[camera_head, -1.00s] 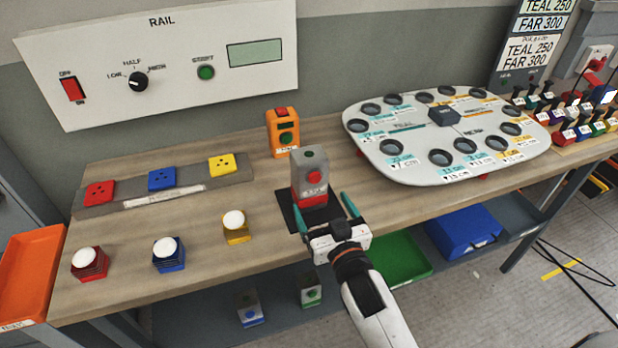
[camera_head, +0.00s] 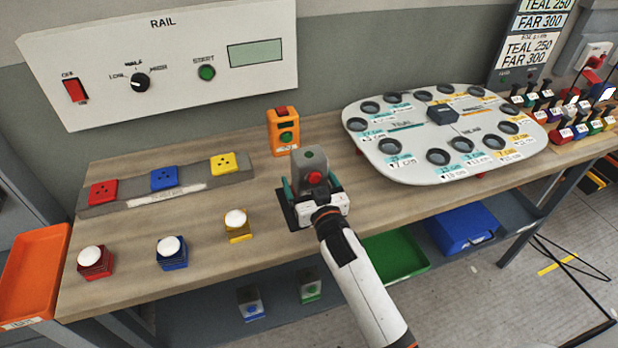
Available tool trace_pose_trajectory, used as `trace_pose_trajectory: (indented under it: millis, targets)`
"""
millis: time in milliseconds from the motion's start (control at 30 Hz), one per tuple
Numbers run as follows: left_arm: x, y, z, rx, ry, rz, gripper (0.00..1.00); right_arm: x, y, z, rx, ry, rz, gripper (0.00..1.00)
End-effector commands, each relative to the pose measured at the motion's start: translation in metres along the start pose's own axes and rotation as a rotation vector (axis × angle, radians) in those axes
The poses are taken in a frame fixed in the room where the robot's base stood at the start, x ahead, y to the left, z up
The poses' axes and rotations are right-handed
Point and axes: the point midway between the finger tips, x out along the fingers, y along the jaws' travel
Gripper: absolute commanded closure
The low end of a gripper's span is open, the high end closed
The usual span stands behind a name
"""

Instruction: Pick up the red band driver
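The fingers look open, with little room beside the driver; contact is not clear. My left gripper is not in view.
An orange device (camera_head: 283,131) stands just behind the driver. A grey board with round holes (camera_head: 400,160) lies to the right. Red, blue and yellow blocks with white domes (camera_head: 170,252) stand to the left. A green tray (camera_head: 395,257) sits below the table's front.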

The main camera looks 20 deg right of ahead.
Motion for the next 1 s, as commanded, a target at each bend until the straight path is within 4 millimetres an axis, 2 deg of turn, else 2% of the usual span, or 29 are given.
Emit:
trace_pose_trajectory:
  millis: [33, 400, 667, 767, 1000]
  targets:
    - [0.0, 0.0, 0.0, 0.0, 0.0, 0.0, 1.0, 0.0, 0.0, 0.0, 0.0, 0.0, 0.0, 0.11]
    - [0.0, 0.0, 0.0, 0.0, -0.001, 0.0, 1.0, 0.0, 0.0, 0.001, 0.0, -0.003, 0.001, 0.69]
    - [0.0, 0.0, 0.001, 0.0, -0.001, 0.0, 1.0, 0.0, 0.0, 0.005, -0.001, -0.004, 0.0, 0.69]
    - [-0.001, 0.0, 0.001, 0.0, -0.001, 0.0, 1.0, 0.0, 0.0, 0.018, -0.003, -0.007, 0.001, 0.69]
    - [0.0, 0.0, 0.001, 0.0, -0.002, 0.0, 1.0, 0.0, 0.0, 0.066, -0.001, -0.009, 0.001, 0.69]
